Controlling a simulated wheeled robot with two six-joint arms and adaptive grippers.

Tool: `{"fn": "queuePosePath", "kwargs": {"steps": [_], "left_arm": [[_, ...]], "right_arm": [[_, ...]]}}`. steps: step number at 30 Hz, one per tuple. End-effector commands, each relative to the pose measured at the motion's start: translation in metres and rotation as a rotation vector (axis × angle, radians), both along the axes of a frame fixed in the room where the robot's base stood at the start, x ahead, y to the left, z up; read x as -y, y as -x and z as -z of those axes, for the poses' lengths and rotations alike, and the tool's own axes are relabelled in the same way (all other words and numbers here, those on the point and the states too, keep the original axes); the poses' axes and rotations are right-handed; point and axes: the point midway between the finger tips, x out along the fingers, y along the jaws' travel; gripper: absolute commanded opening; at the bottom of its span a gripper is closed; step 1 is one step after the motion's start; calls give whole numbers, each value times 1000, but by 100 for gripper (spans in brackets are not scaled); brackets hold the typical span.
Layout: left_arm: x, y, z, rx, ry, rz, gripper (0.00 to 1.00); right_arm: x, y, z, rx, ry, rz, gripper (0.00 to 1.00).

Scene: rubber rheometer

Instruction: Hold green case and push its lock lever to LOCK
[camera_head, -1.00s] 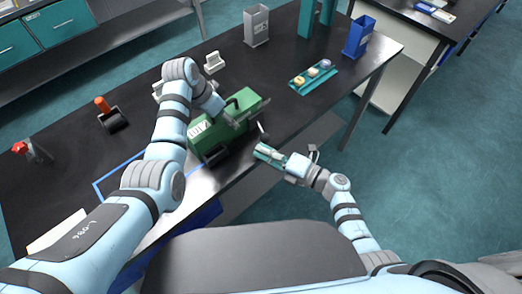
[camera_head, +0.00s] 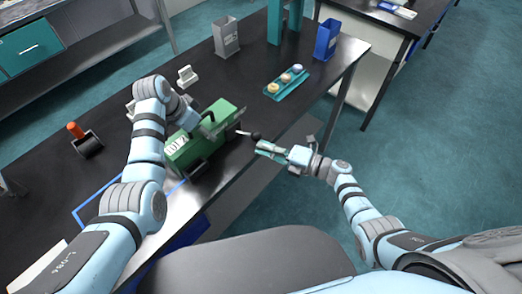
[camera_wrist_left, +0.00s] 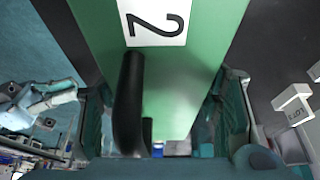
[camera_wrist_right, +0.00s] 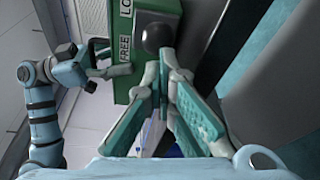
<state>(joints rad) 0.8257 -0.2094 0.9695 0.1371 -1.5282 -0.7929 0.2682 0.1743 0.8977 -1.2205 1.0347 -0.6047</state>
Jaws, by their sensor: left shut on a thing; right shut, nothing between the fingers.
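The green case (camera_head: 190,152) stands near the table's front edge; its top and black handle show in the left wrist view (camera_wrist_left: 130,105). My left gripper (camera_head: 207,124) is shut on the case, with one finger on each side of it. The lock lever sticks out from the case's right end, with a dark round knob (camera_head: 256,134). In the right wrist view the knob (camera_wrist_right: 158,36) is beside the FREE label (camera_wrist_right: 124,48), with the LOCK label (camera_wrist_right: 125,8) above. My right gripper (camera_head: 262,146) is shut and empty, its tips close to the knob; contact cannot be told.
A teal tray (camera_head: 287,84) with small round pieces, a grey bin (camera_head: 226,38) and a blue bin (camera_head: 327,40) stand farther back on the table (camera_head: 185,62). An orange-handled roller (camera_head: 86,142) is at left. Open floor lies right of the table.

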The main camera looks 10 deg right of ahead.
Motion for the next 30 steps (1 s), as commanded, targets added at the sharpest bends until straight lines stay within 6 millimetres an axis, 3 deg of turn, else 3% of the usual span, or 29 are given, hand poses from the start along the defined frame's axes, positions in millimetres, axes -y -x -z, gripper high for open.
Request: {"fn": "queuePosePath", "kwargs": {"steps": [22,26,30], "left_arm": [[2,2,2,-7,3,6,13],[2,2,1,-7,3,5,13],[2,2,2,-7,2,5,13]], "right_arm": [[4,-5,-1,2,-1,2,0],[2,5,2,2,-1,1,0],[-5,31,7,-1,-2,1,0]]}}
